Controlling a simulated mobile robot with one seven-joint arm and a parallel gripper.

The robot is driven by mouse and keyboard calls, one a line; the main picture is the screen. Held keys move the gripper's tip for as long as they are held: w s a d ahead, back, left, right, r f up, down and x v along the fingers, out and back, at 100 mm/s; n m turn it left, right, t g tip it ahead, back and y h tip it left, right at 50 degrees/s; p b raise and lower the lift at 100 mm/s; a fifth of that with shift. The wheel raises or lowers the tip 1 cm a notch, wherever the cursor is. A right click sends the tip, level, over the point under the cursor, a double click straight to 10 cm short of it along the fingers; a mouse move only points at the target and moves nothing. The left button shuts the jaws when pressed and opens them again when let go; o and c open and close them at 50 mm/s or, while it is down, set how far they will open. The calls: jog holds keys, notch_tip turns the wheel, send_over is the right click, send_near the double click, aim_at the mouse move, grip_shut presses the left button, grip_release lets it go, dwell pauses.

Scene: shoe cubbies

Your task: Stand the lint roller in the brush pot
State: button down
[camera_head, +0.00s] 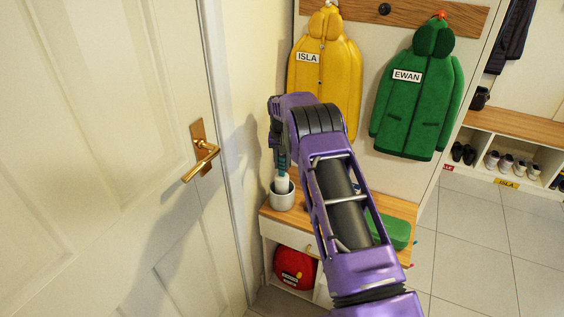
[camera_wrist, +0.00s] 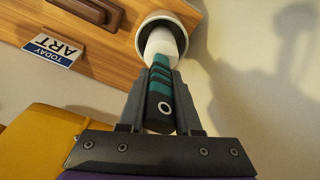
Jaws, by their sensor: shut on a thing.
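The lint roller has a teal handle (camera_wrist: 160,82) and a white roller head (camera_wrist: 162,44). My gripper (camera_wrist: 162,90) is shut on the handle, with one finger on each side. In the head view the roller (camera_head: 282,180) hangs head down below my gripper (camera_head: 279,155), roughly upright. The white brush pot (camera_head: 283,199) stands on the wooden bench top near the wall. The roller head reaches into the mouth of the pot (camera_wrist: 181,30). How deep it sits, and whether it touches the bottom, is hidden.
The bench top (camera_head: 262,208) holds a green case (camera_head: 393,231) on the right, partly behind my arm. A red bag (camera_head: 294,268) sits in the cubby below. A small "TODAY ART" sign (camera_wrist: 52,50) stands near the pot. A yellow coat (camera_head: 318,60) hangs close behind my arm.

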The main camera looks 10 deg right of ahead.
jog(key=c, duration=0.5)
grip_release()
jog(key=r, duration=0.5)
jog(key=s+r+p, duration=0.1)
jog(key=r, duration=0.5)
jog(key=s+r, duration=0.1)
jog(key=r, duration=0.5)
jog(key=shift+a+r, duration=0.15)
jog(key=shift+a, duration=0.15)
jog(key=shift+s, duration=0.1)
